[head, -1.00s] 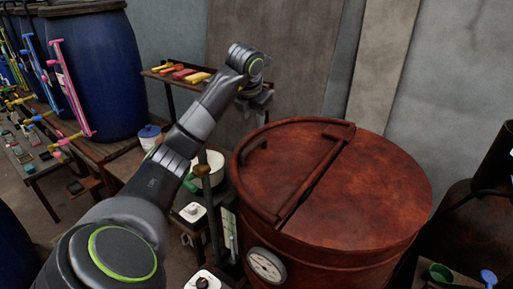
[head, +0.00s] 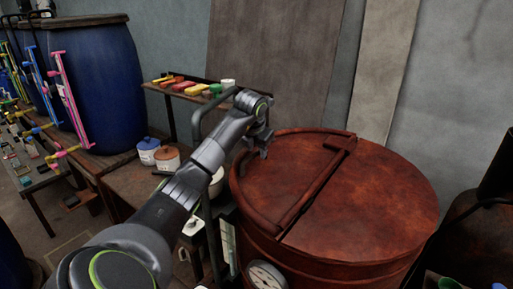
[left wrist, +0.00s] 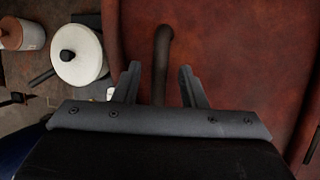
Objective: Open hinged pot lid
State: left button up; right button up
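A large rust-red vat (head: 330,258) with a gauge (head: 265,276) on its side stands at the centre right. Its round lid has a fixed half (head: 380,200) and a left flap (head: 268,195) lying flat and closed, with a bar along the seam. My left gripper (head: 258,147) is over the flap's far left rim. In the left wrist view, my left gripper (left wrist: 160,82) is open, and the dark curved lid handle (left wrist: 162,55) runs between its fingers, with gaps on both sides. The handle is hidden behind my gripper in the head view. My right gripper is not seen.
A white lidded pot (left wrist: 80,58) stands left of the vat, beside a brown and white jar (head: 167,158). Blue barrels (head: 92,85) stand at the left. A shelf (head: 172,92) with coloured items is behind. A wall closes the back.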

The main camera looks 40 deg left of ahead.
pick_arm(q)
jog(key=shift+f, duration=0.1)
grip_shut()
jog(key=shift+a, duration=0.15)
